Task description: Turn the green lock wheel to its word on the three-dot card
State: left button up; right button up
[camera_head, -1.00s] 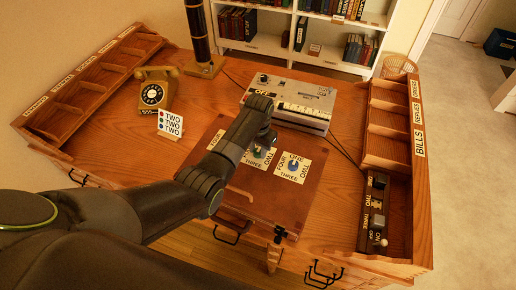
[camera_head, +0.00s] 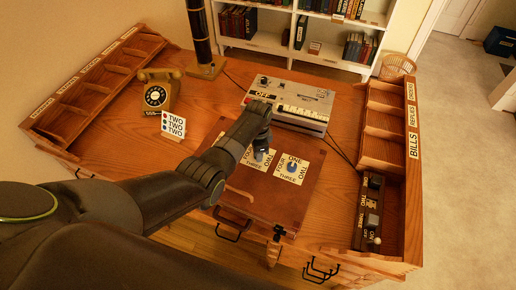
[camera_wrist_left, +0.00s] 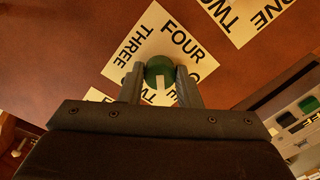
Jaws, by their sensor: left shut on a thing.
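The green lock wheel (camera_wrist_left: 160,69) sits on a square plate (camera_wrist_left: 127,66) lettered with number words on the brown case (camera_head: 283,208). My left gripper (camera_wrist_left: 161,88) is shut on the wheel, one finger on each side. In the left wrist view FOUR and THREE read clearly; the other two words are partly behind my fingers. A pale stripe on the wheel runs down toward my gripper, and I cannot tell which word it marks. In the head view my left gripper (camera_head: 262,147) covers most of the wheel. The three-dot card (camera_head: 173,125) reads TWO on each line. My right gripper is not in view.
A blue wheel (camera_head: 292,167) on a like plate is to the right of my gripper. A grey machine (camera_head: 290,100) marked OFF stands behind the case. A telephone (camera_head: 158,94) is at the left, a switch box (camera_head: 371,213) at the right.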

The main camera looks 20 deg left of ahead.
pick_arm(q)
jog(key=m+p, duration=0.1)
jog(key=m, duration=0.3)
jog(key=shift+w+r+m, duration=0.1)
jog(key=shift+m, duration=2.2)
jog(key=o, duration=1)
jog(key=shift+r, duration=0.95)
notch_tip(320, 180, up, 15)
jog(key=shift+r+b, duration=0.2)
jog(key=shift+b, duration=1.05)
